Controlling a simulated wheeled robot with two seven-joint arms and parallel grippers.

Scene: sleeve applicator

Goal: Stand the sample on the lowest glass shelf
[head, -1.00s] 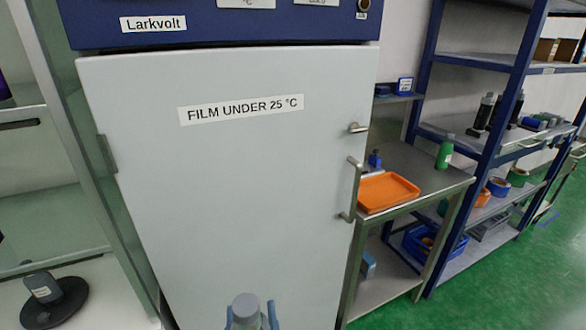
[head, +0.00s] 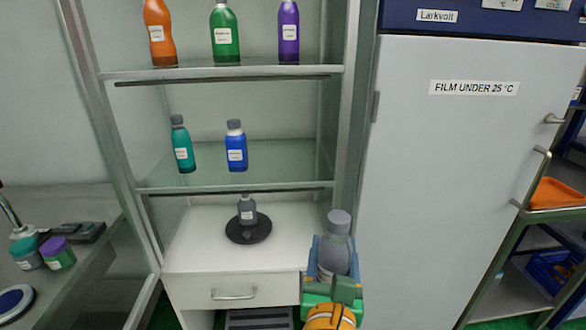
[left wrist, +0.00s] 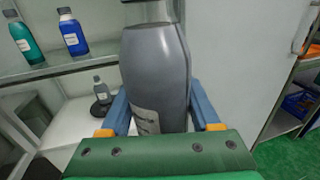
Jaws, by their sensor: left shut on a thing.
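The sample, a grey bottle with a grey cap (head: 337,228), is upright in my left gripper (head: 335,248), whose blue fingers are shut around its sides. In the left wrist view the bottle (left wrist: 155,70) fills the middle and a pale label shows low on it. The lowest glass shelf (head: 285,168) is to the left of and behind the gripper. A teal bottle (head: 182,145) and a blue bottle (head: 236,146) stand on its left and middle; its right part is bare. My right gripper is not in view.
A higher shelf (head: 190,72) holds orange, green and purple bottles. Below the glass, a small grey bottle (head: 247,208) stands on a black disc (head: 262,232) on a white cabinet top. A steel post (head: 355,120) and white fridge door (head: 450,180) stand to the right.

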